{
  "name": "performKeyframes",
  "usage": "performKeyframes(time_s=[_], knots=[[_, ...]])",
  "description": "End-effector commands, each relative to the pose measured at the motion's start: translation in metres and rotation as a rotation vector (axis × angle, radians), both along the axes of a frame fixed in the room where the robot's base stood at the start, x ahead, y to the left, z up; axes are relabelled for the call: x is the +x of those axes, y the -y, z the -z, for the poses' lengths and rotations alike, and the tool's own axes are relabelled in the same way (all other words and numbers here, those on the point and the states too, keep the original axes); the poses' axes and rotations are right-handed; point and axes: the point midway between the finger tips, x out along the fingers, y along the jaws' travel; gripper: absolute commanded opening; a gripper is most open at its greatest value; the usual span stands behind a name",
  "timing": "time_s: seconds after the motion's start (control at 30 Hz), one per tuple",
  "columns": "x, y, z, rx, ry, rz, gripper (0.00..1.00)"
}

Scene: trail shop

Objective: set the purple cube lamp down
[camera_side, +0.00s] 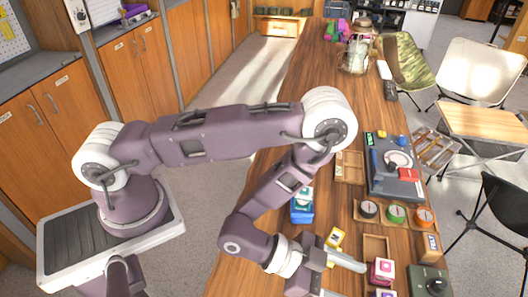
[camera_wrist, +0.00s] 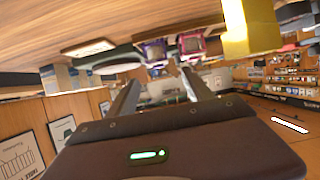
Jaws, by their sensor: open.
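My gripper (camera_side: 350,281) is near the bottom of the side view, low over the wooden table, its two fingers apart. In the wrist view my gripper (camera_wrist: 161,76) also shows spread fingers with nothing held between them. The purple cube lamp (camera_side: 385,294) is cut off by the bottom edge of the side view, just right of the fingers. In the wrist view, which is tilted, the purple cube lamp (camera_wrist: 153,51) lies beyond the left fingertip. A pink cube lamp (camera_side: 382,270) sits beside it and also shows in the wrist view (camera_wrist: 190,45). Exact contact is unclear.
A yellow block (camera_side: 335,239) and a blue box (camera_side: 302,208) stand near my wrist. An empty wooden tray (camera_side: 376,246) lies behind the pink cube. Round gauges (camera_side: 397,213) and a dark device (camera_side: 429,281) crowd the right. The table's left strip is clear.

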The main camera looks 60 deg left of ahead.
Motion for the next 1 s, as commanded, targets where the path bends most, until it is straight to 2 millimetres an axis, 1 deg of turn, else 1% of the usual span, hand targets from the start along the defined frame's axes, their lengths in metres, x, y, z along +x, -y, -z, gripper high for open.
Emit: performKeyframes(time_s=[0.07, 0.17, 0.2, 0.27, 0.3, 0.37, 0.4, 0.47, 0.5, 0.53, 0.57, 0.6, 0.63, 0.67, 0.7, 0.8, 0.9, 1.0], knots=[[0.017, -0.002, -0.015, 0.02, 0.0, -0.018, 0.6], [0.051, -0.019, -0.049, 0.086, -0.029, -0.073, 0.6], [0.063, -0.031, -0.066, 0.118, -0.048, -0.105, 0.6], [0.077, -0.053, -0.094, 0.165, -0.083, -0.161, 0.6], [0.083, -0.071, -0.113, 0.194, -0.11, -0.205, 0.6], [0.083, -0.103, -0.144, 0.232, -0.158, -0.279, 0.6], [0.079, -0.125, -0.164, 0.253, -0.195, -0.331, 0.6], [0.062, -0.158, -0.194, 0.276, -0.256, -0.412, 0.6], [0.045, -0.179, -0.212, 0.286, -0.299, -0.467, 0.6], [0.03, -0.194, -0.224, 0.29, -0.335, -0.507, 0.6], [0.013, -0.208, -0.234, 0.291, -0.37, -0.546, 0.6], [-0.012, -0.223, -0.246, 0.291, -0.416, -0.591, 0.6], [-0.031, -0.232, -0.252, 0.287, -0.448, -0.623, 0.6], [-0.049, -0.24, -0.257, 0.283, -0.48, -0.65, 0.6], [-0.073, -0.247, -0.262, 0.278, -0.519, -0.682, 0.6], [-0.118, -0.257, -0.266, 0.266, -0.592, -0.732, 0.6], [-0.14, -0.259, -0.266, 0.261, -0.631, -0.751, 0.6], [-0.145, -0.26, -0.265, 0.261, -0.643, -0.755, 0.6]])
